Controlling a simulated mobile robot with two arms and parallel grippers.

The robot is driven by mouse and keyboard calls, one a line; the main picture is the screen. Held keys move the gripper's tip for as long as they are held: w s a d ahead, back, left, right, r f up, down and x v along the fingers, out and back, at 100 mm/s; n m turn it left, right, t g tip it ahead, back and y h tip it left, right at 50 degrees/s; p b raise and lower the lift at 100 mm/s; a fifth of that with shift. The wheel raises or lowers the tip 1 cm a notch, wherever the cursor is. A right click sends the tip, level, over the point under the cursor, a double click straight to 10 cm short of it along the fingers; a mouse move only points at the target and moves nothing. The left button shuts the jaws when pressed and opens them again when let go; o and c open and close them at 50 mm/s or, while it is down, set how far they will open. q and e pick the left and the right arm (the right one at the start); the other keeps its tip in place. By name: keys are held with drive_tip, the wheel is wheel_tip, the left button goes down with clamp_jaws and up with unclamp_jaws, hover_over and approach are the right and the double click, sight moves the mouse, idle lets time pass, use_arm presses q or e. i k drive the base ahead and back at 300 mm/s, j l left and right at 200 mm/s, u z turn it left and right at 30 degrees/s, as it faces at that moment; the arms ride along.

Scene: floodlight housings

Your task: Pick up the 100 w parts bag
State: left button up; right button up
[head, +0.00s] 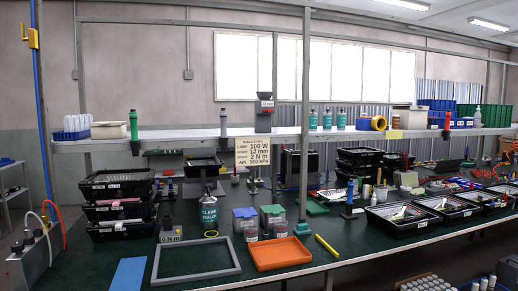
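No bag that I can read as the 100 W parts bag is clear at this size. Two small translucent packs or tubs stand mid-bench, one with a blue top (245,222) and one with a green top (272,220); their small labels are unreadable. A build card (262,152) hangs from the shelf edge and reads lamp 100 W, 12 mm, 2 N m, air 500 kPa. Neither of my grippers is in view.
The green bench (330,270) holds a grey frame (196,262), an orange tray (279,254), a clear sealer bottle (208,211), a yellow stick (327,246) and a blue strip (129,273). Black bins (118,188) stack at left; black trays (402,216) stand at right. The shelf (200,134) overhangs.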

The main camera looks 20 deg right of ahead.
sight(81, 118)
drive_tip(key=i+j+u, duration=0.35)
drive_tip(key=u, duration=0.15)
drive_tip(key=i+j+u, duration=0.65)
drive_tip(key=i+u, duration=0.65)
drive_tip(key=u, duration=0.15)
drive_tip(key=i+j+u, duration=0.1)
drive_tip(key=i+u, duration=0.25)
drive_tip(key=i, duration=0.85)
drive_tip(key=i+z, duration=0.7)
drive_tip(key=z, duration=0.2)
drive_tip(key=i+j+z, duration=0.2)
drive_tip(key=i+z, duration=0.55)
drive_tip(key=z, duration=0.15)
drive_tip(key=i+j+z, duration=0.15)
drive_tip(key=z, duration=0.25)
drive_tip(key=i+j+z, duration=0.3)
drive_tip(key=z, duration=0.15)
drive_tip(key=i+j+z, duration=0.25)
drive_tip(key=z, duration=0.2)
drive_tip(key=i+j+z, duration=0.15)
drive_tip(key=j+z, duration=0.25)
drive_tip(key=i+j+z, duration=0.15)
drive_tip(key=j, duration=0.15)
drive_tip(key=j+z, duration=0.15)
drive_tip(key=j, duration=0.15)
